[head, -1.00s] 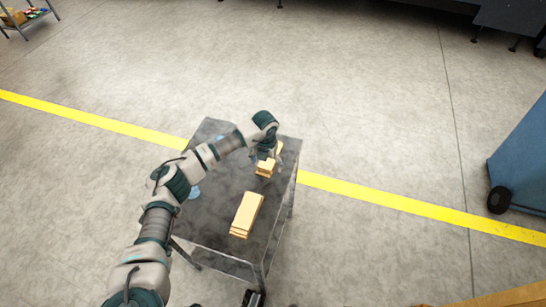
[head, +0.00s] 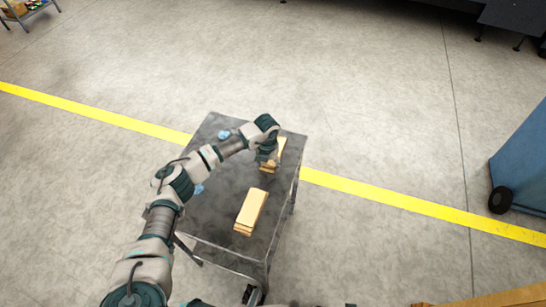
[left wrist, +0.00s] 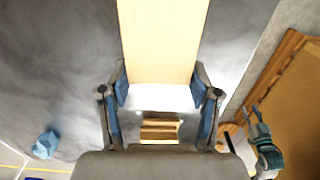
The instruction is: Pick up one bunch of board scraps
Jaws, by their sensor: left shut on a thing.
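My left gripper (head: 271,158) is at the far right of the grey table (head: 215,200). It is shut on a bunch of board scraps (head: 280,149), a pale tan stack that my wrist partly hides in the head view. In the left wrist view this bunch (left wrist: 162,40) fills the top centre, with the blue finger pads at its two sides. Layered tan edges (left wrist: 160,129) show lower down between the fingers. I cannot tell whether the bunch is clear of the tabletop. A second bunch (head: 251,208) lies apart on the nearer part of the table.
Blue crumpled pieces (head: 224,134) lie at the table's left side. A teal and white arm part (left wrist: 268,150), probably my right arm, shows in the left wrist view. A blue cabinet (head: 520,170) on wheels stands right. A yellow floor line (head: 400,203) passes behind the table.

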